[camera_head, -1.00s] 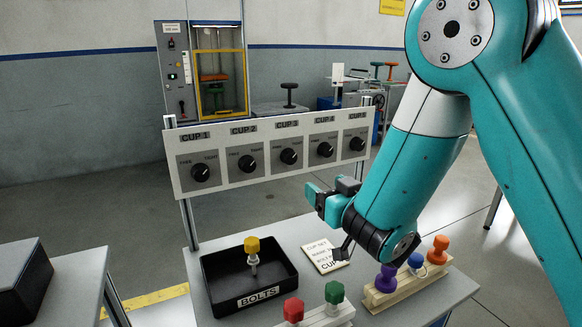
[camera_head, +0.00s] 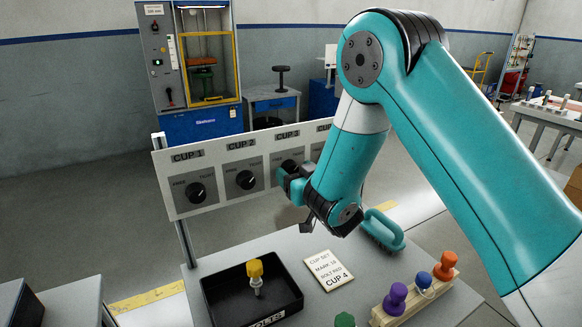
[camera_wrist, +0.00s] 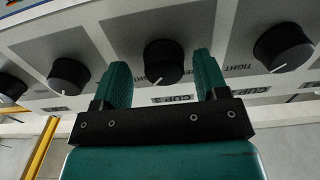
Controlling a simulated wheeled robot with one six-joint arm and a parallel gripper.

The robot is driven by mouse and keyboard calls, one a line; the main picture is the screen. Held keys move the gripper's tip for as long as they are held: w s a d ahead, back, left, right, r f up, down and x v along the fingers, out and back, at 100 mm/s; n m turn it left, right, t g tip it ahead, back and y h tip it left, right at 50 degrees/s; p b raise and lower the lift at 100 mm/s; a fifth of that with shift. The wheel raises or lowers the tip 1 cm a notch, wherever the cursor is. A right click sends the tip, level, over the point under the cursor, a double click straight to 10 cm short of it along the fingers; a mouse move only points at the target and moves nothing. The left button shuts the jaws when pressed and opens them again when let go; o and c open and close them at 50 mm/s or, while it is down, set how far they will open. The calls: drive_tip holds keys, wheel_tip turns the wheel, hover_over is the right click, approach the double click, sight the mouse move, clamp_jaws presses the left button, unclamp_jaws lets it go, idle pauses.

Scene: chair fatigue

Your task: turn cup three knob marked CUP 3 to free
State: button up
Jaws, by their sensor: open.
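The black CUP 3 knob (camera_wrist: 163,60) is on the white panel (camera_head: 228,207), below its CUP 3 label (camera_head: 287,134). It also shows in the head view (camera_head: 289,166), partly hidden by my gripper (camera_head: 284,180). In the wrist view my gripper (camera_wrist: 163,76) is open, with one green finger on each side of the knob and gaps between. I cannot tell whether the fingers reach past its face. The panel is upside down in the wrist view. A white mark on the knob's rim points down and slightly left there.
The CUP 2 knob (camera_head: 246,179) and CUP 1 knob (camera_head: 196,192) are to the left. My arm hides the panel's right side. Below are a black bolt tray (camera_head: 222,293), a CUP 4 card (camera_head: 329,271), a teal brush-like object (camera_head: 382,230) and a rack of colored knobs (camera_head: 415,300).

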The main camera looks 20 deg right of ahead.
drive_tip(key=shift+a, duration=0.2)
drive_tip(key=c, duration=0.9)
drive_tip(key=shift+f+n, duration=0.1)
drive_tip(key=shift+n, duration=0.3)
drive_tip(key=shift+d+n, duration=0.15)
drive_tip(key=shift+n, duration=4.1)
drive_tip(key=shift+d+n, duration=0.1)
drive_tip(key=shift+n, duration=4.15)
